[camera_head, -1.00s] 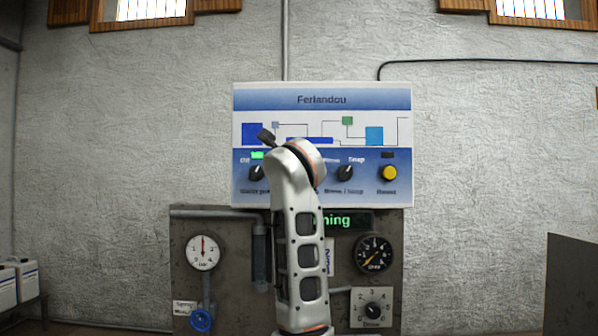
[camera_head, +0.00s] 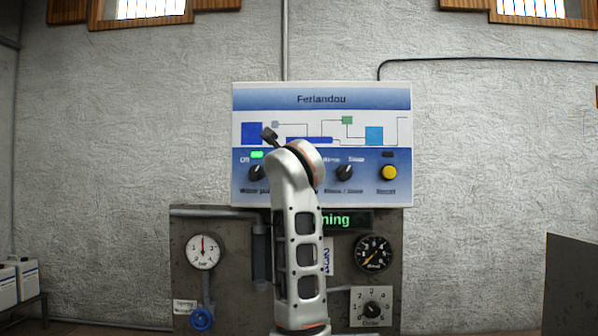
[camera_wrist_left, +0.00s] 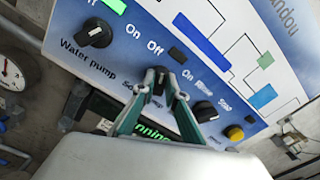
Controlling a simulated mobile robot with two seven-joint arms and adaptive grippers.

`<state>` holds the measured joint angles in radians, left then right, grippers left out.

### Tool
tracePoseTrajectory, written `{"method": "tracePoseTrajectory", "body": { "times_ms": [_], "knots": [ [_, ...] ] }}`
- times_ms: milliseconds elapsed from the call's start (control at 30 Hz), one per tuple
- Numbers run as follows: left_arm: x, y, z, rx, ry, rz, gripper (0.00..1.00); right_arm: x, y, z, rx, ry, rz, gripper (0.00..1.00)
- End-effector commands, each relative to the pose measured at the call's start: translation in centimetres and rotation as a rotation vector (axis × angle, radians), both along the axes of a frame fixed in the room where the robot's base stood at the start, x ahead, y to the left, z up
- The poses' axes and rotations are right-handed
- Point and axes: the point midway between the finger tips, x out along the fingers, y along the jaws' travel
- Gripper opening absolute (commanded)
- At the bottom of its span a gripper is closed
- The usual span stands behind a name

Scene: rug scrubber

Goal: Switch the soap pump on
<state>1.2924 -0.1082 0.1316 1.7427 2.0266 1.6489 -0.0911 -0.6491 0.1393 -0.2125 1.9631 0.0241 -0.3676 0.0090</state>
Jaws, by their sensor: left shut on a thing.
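The soap pump knob (camera_wrist_left: 159,72) is a small black rotary knob on the blue and white control panel (camera_head: 400,95). In the left wrist view, the two fingers of my left gripper (camera_wrist_left: 158,84) are shut on it from both sides. "Off" and "On" are printed around it, and the small lamp (camera_wrist_left: 178,54) near them is dark. The knob's exact pointing direction is hard to tell between the fingers. In the head view, my left arm covers the knob and gripper. My right gripper is not in view.
The water pump knob (camera_wrist_left: 96,33) is to the left under a lit green lamp (camera_head: 257,155). The rinse/soap knob (camera_head: 345,173) and a yellow button (camera_head: 389,173) are to the right. Gauges (camera_head: 203,252) and a dose dial (camera_head: 372,309) are below.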

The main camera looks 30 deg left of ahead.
Motion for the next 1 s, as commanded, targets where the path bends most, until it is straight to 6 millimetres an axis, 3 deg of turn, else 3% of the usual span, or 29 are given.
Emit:
{"method": "tracePoseTrajectory", "body": {
  "times_ms": [1000],
  "knots": [
    [0.1, -0.3, 0.3, 0.719, 0.438, 0.003, 0.0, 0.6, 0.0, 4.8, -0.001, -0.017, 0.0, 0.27]
  ]
}}
